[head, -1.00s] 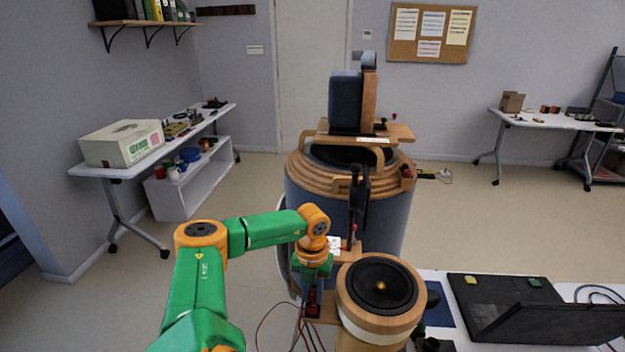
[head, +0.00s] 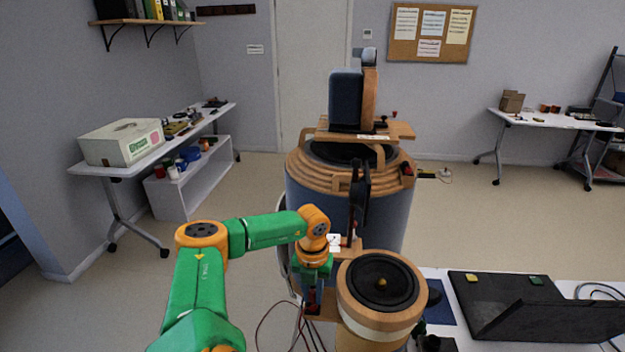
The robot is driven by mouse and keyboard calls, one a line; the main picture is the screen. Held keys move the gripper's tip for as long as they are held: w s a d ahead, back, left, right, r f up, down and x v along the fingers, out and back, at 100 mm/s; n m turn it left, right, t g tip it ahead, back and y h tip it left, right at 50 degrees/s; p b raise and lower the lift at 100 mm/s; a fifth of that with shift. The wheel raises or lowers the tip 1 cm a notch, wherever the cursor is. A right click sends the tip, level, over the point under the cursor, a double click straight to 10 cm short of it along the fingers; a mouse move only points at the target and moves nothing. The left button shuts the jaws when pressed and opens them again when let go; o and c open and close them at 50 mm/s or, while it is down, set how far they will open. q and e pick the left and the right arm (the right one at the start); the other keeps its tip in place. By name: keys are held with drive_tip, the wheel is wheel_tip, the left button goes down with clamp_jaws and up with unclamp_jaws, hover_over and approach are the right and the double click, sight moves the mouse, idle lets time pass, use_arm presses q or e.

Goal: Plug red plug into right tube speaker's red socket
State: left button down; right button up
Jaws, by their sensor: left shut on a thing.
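My left gripper (head: 313,296) points down at the left side of the wooden tube speaker (head: 350,322), which has a black cone on top. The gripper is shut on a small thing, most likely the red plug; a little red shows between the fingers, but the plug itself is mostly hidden. Red and black wires (head: 268,322) hang below and to the left of the gripper. A small wooden ledge (head: 328,301) sticks out from the speaker beside the fingertips. I cannot make out the red socket or whether the plug touches it. My right gripper is not in view.
A large blue drum-shaped speaker (head: 395,212) with wooden rings stands just behind. A white side table (head: 105,170) with a box (head: 120,146) stands at the left. Open floor lies between.

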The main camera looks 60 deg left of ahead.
use_arm(q)
drive_tip(key=shift+f, duration=0.25)
drive_tip(key=c, duration=0.7)
unclamp_jaws()
wheel_tip(320, 180, up, 8)
drive_tip(key=p, duration=0.6)
drive_tip(key=shift+f, duration=0.25)
drive_tip(key=shift+a, duration=0.1)
